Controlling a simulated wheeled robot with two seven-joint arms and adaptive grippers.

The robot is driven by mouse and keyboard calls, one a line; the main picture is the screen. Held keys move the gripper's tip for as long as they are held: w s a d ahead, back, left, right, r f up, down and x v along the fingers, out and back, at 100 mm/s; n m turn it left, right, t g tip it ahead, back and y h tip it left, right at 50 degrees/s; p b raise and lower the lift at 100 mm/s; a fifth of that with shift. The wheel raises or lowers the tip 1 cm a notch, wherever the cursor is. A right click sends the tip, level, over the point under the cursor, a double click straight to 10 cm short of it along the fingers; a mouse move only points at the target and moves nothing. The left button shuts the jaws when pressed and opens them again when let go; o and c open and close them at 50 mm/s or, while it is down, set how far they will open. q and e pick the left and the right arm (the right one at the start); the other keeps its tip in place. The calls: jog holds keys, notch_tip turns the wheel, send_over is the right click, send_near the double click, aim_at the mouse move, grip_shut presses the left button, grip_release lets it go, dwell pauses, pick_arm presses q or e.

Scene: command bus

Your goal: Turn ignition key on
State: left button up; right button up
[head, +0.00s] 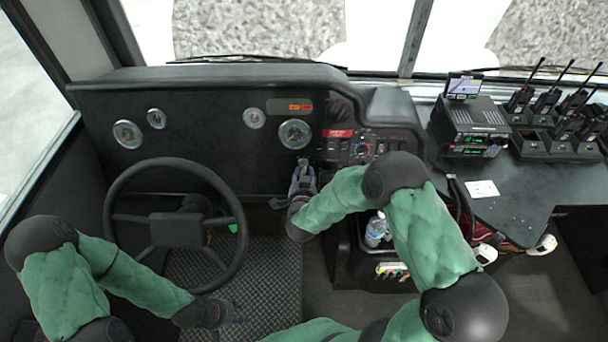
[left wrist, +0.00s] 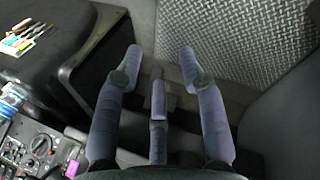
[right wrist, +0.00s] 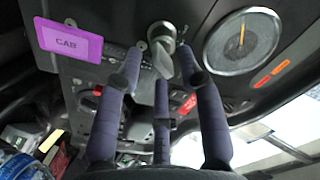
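The ignition key (right wrist: 164,64) is a grey metal tab in a round silver lock on the black dashboard, at the top middle of the right wrist view. My right gripper (right wrist: 162,48) is open, with its fingertips on either side of the key and gaps showing; contact cannot be told. In the head view my right gripper (head: 302,178) is at the dashboard right of the steering wheel, and the key is too small to make out. My left gripper (left wrist: 161,54) is open and empty above the floor; in the head view it is low beside the wheel (head: 225,315).
A purple CAB label (right wrist: 72,41) and a round gauge (right wrist: 241,41) flank the lock. The steering wheel (head: 240,235) stands left of my right gripper. Radios (head: 475,120) fill the right counter.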

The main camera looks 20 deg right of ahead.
jog(key=v, duration=1)
jog(key=shift+s, duration=0.3)
jog(key=shift+a, duration=0.15)
jog(key=s+a+f+n+g+y, duration=0.2)
jog(key=a+f+n+g+y, duration=0.1)
jog(key=f, duration=0.4)
jog(key=s+a+f+n+g+y, duration=0.2)
jog(key=s+f+n+g+y, duration=0.1)
jog(key=f, duration=0.5)
jog(key=s+a+f+n+g+y, duration=0.1)
jog(key=s+a+f+g, duration=0.1)
jog(key=s, duration=0.4)
jog(key=s+a+f+n+g+y+p, duration=0.1)
jog(key=s+a+f+n+g+y, duration=0.1)
jog(key=s+f+g, duration=0.2)
jog(key=s+f, duration=0.1)
jog(key=s, duration=0.2)
jog(key=shift+s+a+f+g+y, duration=0.15)
jog(key=shift+a+f+g+y, duration=0.05)
jog(key=shift+f+g+y, duration=0.1)
